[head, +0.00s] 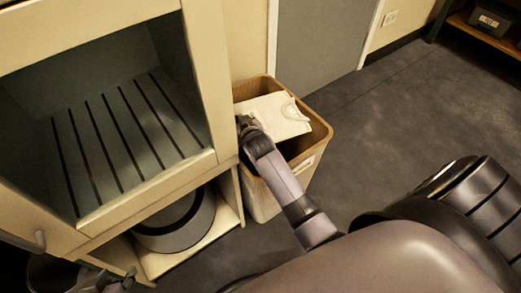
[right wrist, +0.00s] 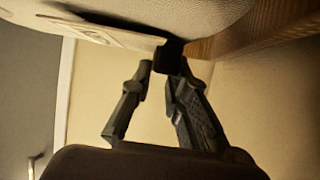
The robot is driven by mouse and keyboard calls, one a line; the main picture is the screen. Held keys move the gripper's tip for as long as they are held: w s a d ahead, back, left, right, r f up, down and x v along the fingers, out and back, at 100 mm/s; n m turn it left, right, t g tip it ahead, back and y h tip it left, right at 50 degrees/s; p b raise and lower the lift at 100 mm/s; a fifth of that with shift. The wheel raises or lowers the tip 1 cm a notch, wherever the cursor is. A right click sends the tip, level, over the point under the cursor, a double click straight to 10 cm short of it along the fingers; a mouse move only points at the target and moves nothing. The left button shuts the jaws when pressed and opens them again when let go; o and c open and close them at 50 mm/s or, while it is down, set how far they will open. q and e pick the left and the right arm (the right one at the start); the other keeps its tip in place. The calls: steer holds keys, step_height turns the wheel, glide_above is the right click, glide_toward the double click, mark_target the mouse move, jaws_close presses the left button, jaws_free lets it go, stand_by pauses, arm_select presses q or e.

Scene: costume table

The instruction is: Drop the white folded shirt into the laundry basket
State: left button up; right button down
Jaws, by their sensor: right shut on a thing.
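The white folded shirt (head: 275,115) is at the mouth of the laundry basket (head: 318,128), a tall bin with a wood-coloured rim. The shirt lies over the opening, inside the rim outline; I cannot tell whether it rests on anything. My right gripper (head: 244,122) is at its near left edge, shut on it. In the right wrist view the fingers (right wrist: 167,62) meet at the pale shirt (right wrist: 120,32), with the brown basket rim (right wrist: 245,38) beside them. My left gripper (head: 107,283) is low at the bottom left, partly cut off, its opening unclear.
A cream cabinet (head: 160,197) with an open slatted compartment stands left of the basket. A round grey container (head: 180,228) sits on its lower shelf. A grey door (head: 320,35) is behind the basket. The dark floor (head: 390,110) to the right is free.

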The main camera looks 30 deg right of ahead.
stand_by(0.3)
steer(key=c, duration=1.5)
jaws_free()
steer(key=shift+o, duration=0.2)
steer(key=shift+s, duration=0.1)
steer(key=v, duration=1.2)
